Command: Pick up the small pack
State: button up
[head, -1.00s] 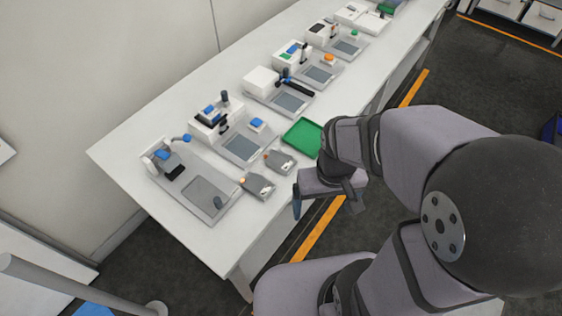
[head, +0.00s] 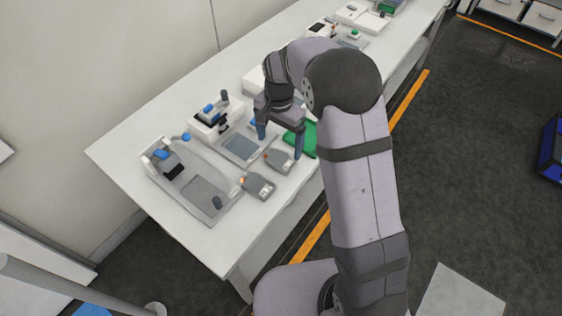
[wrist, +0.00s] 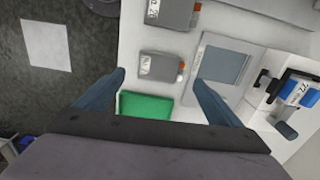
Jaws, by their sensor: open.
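Two flat grey packs with orange ends and white labels lie on the white table. The smaller pack (head: 278,161) is beside the green tray; it also shows in the wrist view (wrist: 161,67). The larger pack (head: 258,186) lies nearer the table's front left; in the wrist view it is cut by the top edge (wrist: 173,14). My gripper (head: 280,144) is open and empty, pointing down above the smaller pack. In the wrist view, the smaller pack shows just beyond and between the fingertips (wrist: 159,77), apart from them.
The green tray (head: 301,139) is partly hidden behind my gripper; it also shows in the wrist view (wrist: 146,108). A device with a grey plate (head: 243,148) stands beside the smaller pack. A long grey fixture (head: 208,190) stands at left. More devices line the table's far end.

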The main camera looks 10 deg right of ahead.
aim_at(281, 160)
jog(key=shift+w+a+f, duration=0.1)
jog(key=shift+w, duration=0.1)
jog(key=shift+f+p, duration=0.35)
jog(key=shift+f, duration=0.7)
jog(key=shift+s+f+p, duration=0.2)
jog(key=shift+f+p, duration=0.15)
jog(key=shift+f, duration=0.05)
jog(key=shift+d+f+p, duration=0.2)
jog(key=shift+f+p, duration=0.2)
jog(key=shift+f, duration=0.7)
jog(key=shift+d+f+p, duration=0.15)
jog(key=shift+f+p, duration=0.2)
jog(key=shift+f, duration=0.75)
jog(key=c, duration=1.2)
